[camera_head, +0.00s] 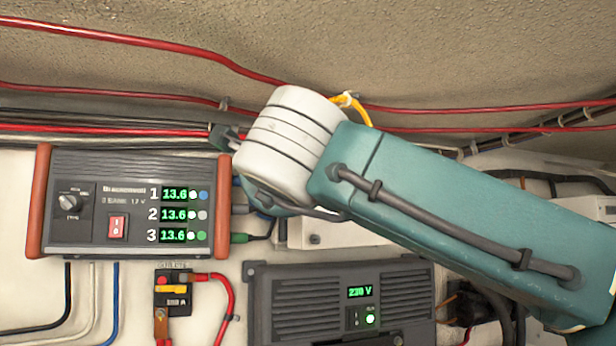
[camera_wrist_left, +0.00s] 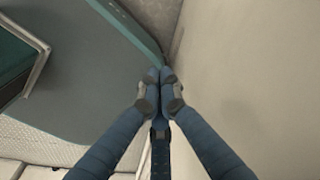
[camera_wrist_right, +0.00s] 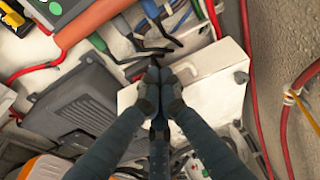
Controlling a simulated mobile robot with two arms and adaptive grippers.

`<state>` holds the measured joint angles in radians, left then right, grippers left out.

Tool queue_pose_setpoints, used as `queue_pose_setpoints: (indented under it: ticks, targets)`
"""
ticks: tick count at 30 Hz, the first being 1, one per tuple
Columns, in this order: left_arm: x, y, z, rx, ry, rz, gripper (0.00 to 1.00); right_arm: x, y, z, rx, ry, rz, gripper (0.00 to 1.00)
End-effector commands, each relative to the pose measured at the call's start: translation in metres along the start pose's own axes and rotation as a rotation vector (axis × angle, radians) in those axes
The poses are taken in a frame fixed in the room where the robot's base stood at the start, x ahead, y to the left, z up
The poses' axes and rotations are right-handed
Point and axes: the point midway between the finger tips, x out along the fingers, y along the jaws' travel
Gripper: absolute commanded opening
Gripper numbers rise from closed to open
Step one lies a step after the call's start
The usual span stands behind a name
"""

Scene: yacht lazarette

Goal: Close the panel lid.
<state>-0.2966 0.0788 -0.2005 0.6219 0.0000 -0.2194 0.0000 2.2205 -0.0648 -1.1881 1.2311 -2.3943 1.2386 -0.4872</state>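A white box, which looks like the panel (camera_head: 350,234), is on the wall in the head view, mostly hidden behind my right arm. In the right wrist view the white box (camera_wrist_right: 217,82) shows close beyond my right gripper (camera_wrist_right: 160,76), with a small latch on its right edge. I cannot tell how far its lid is open, or whether the fingers touch it. The right fingertips are together with nothing seen between them; the head view hides them. My left gripper (camera_wrist_left: 160,76) also has its fingertips together, empty, away from the panel.
A battery monitor (camera_head: 130,250) with red-brown sides is at the left. Red cables (camera_head: 150,96) run along the wall above. A plain pale surface (camera_wrist_left: 260,70) is beside my left gripper.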

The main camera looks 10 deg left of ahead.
Motion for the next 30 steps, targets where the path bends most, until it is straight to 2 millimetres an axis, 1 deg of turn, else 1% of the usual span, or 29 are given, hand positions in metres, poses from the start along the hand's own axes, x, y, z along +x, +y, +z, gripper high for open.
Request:
queue_pose_setpoints:
  ticks: [1,3,9,12,18,30]
  targets:
    - [-0.009,-0.001,0.000,0.001,-0.002,-0.001,0.00,0.006,-0.004,0.006,-0.002,0.022,0.001,0.00]
    - [-0.013,-0.001,0.001,0.001,-0.003,-0.001,0.00,0.014,-0.004,0.011,-0.002,0.052,0.000,0.00]
    - [-0.023,0.000,0.002,0.000,-0.006,0.001,0.00,0.030,-0.002,0.021,-0.001,0.108,0.000,0.00]
    - [-0.025,0.000,0.003,0.000,-0.007,0.001,0.00,0.035,-0.001,0.023,0.001,0.125,0.000,0.00]
    - [-0.027,0.000,0.003,0.000,-0.007,0.001,0.00,0.039,0.000,0.025,0.002,0.139,0.001,0.00]
    - [-0.026,-0.002,0.004,0.000,-0.008,-0.002,0.00,0.039,0.000,0.025,0.002,0.139,0.001,0.00]
